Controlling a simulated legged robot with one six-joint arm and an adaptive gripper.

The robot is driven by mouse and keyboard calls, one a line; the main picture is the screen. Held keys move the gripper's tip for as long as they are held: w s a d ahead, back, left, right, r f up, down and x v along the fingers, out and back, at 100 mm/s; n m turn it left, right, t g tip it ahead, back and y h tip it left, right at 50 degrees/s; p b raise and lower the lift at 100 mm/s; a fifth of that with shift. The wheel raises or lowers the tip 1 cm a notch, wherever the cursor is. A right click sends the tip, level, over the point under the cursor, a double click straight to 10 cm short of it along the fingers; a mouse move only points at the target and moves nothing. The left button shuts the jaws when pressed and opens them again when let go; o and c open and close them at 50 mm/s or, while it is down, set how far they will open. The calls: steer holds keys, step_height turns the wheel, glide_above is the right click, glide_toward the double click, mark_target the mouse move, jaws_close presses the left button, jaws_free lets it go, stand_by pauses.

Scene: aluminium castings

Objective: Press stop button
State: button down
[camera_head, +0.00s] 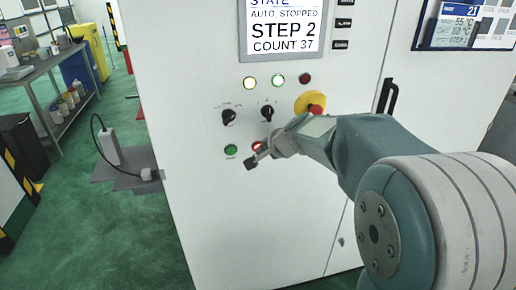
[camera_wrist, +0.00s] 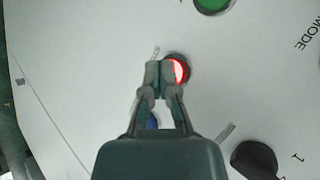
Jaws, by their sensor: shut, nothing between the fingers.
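A small lit red button (camera_head: 257,146), which looks like the stop button, is on the white cabinet front. It is partly covered by my gripper. In the wrist view the red button (camera_wrist: 181,71) glows just right of the fingertips, its left part hidden behind them. I cannot tell whether the tips touch the panel or button.
A green button (camera_head: 231,149) is left of the red one. Two black knobs (camera_head: 229,117) (camera_head: 267,113) are above. A red mushroom button on a yellow base (camera_head: 312,97) is upper right. A blue button (camera_wrist: 152,121) shows between my fingers. The display (camera_head: 284,28) reads AUTO STOPPED.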

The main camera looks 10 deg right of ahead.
steer(key=shift+s, duration=0.6)
steer(key=shift+s, duration=2.55)
